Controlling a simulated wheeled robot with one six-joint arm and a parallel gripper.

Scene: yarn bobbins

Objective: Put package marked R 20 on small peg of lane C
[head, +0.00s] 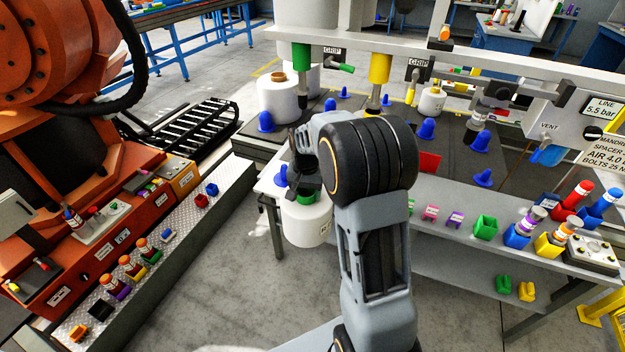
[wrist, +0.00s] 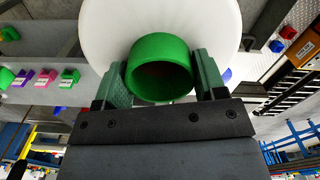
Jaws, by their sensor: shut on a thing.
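A white package (head: 306,225) with a green core (head: 306,198) hangs from my gripper (head: 303,178), off the near edge of the table. Its side marking is partly turned away and too small to read. In the wrist view the fingers (wrist: 160,82) are shut on the green core (wrist: 160,52), one at each side; the white body of the package (wrist: 105,22) lies behind it. Blue pegs of differing size stand on the dark lanes: a large one (head: 265,123) at left, small ones (head: 343,93) farther back, others (head: 480,140) at right. I cannot read any lane letters.
White packages stand at the back left (head: 278,103) and back right (head: 432,101). Green (head: 301,60) and yellow (head: 379,70) hanging grips and a rail overhang the lanes. An orange machine (head: 110,215) stands at left.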

